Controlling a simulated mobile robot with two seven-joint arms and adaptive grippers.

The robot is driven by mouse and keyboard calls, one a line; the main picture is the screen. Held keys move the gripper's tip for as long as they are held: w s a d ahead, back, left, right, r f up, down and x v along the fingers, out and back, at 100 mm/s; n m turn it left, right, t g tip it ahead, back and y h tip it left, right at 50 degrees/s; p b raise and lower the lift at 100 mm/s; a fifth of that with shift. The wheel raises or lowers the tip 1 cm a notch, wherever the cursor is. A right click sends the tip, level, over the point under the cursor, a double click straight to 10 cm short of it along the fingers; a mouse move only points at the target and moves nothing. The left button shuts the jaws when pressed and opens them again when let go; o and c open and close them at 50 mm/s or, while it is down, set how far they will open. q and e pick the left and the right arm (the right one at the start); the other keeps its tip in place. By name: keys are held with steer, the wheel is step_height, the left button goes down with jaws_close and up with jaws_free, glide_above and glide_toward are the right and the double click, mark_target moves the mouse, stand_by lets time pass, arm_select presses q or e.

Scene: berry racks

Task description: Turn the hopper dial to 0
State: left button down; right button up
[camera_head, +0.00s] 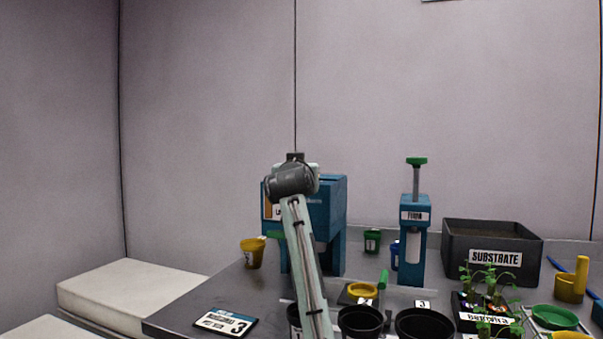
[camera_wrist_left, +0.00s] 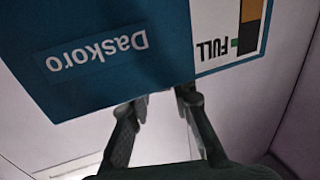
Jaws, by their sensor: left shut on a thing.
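The hopper (camera_head: 328,205) is a blue box on legs at the back of the table, partly behind my left arm. In the left wrist view its blue face (camera_wrist_left: 100,40) shows an upside-down "Daskoro" label and a gauge marked FULL (camera_wrist_left: 225,50). My left gripper (camera_head: 295,165) is at the hopper's top edge in the head view. In the left wrist view the left gripper (camera_wrist_left: 165,98) has its two fingertips at the face's edge, with a narrow gap between them. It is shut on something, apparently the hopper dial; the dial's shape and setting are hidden. My right gripper is not in view.
A yellow cup (camera_head: 252,254) stands left of the hopper. Right of it are a green cup (camera_head: 372,241), a blue press (camera_head: 411,240) and a substrate bin (camera_head: 491,252).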

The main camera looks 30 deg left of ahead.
arm_select(q)
steer(key=m+t+h, duration=0.1)
steer(key=h, duration=0.1)
steer(key=m+t+h, duration=0.1)
steer(key=m+h, duration=0.1)
steer(key=h, duration=0.1)
steer(key=shift+a+m, duration=0.2)
steer(key=shift+m, duration=0.1)
steer(key=shift+d+m+h, duration=0.1)
steer(key=shift+m+h, duration=1.7)
steer(key=shift+h, duration=1.1)
steer(key=c, duration=1.3)
jaws_free()
steer(key=s, duration=0.4)
steer(key=s+a, duration=0.1)
steer(key=s, duration=0.7)
steer(key=shift+a, duration=0.2)
